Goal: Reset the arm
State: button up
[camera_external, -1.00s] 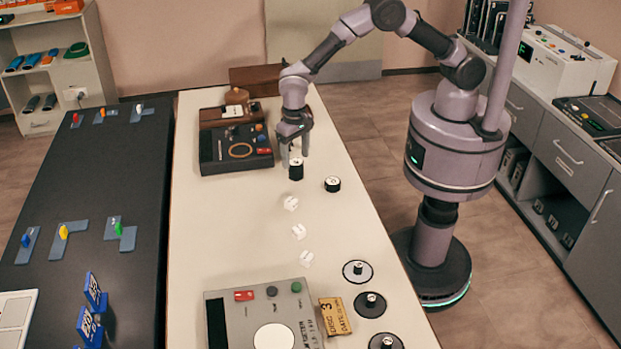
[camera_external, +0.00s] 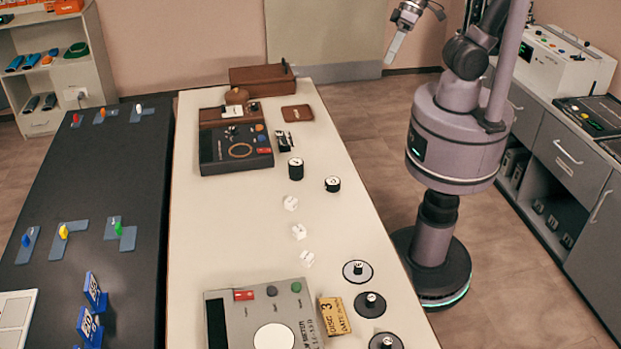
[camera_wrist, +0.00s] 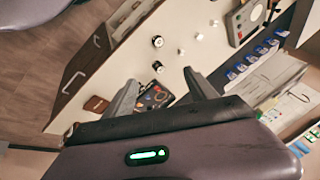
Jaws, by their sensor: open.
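My gripper (camera_external: 402,33) is raised at the top of the external view, beyond the right edge of the white table (camera_external: 220,230) and clear of everything on it. In the wrist view my gripper's two fingers (camera_wrist: 160,90) are spread apart with nothing between them. A black cylinder with a white top (camera_external: 295,168) stands upright on the table, and a second one (camera_external: 332,184) stands to its right. Both are apart from the gripper.
A black device (camera_external: 236,157) and a brown box (camera_external: 262,80) sit at the table's far end. Several small white pieces (camera_external: 298,231) lie mid-table. A grey device (camera_external: 232,318) and several black discs (camera_external: 370,304) are at the near end. A dark table (camera_external: 85,190) adjoins on the left.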

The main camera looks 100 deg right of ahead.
jog(key=shift+n+t, duration=0.3)
jog(key=shift+n, duration=0.1)
jog(key=s, duration=0.2)
jog(key=s+f, duration=0.1)
jog(key=shift+s+a+f, duration=0.15)
jog(key=shift+s, duration=0.25)
notch_tip(320, 180, down, 7)
jog(key=b, duration=0.7)
jog(key=shift+f, duration=0.2)
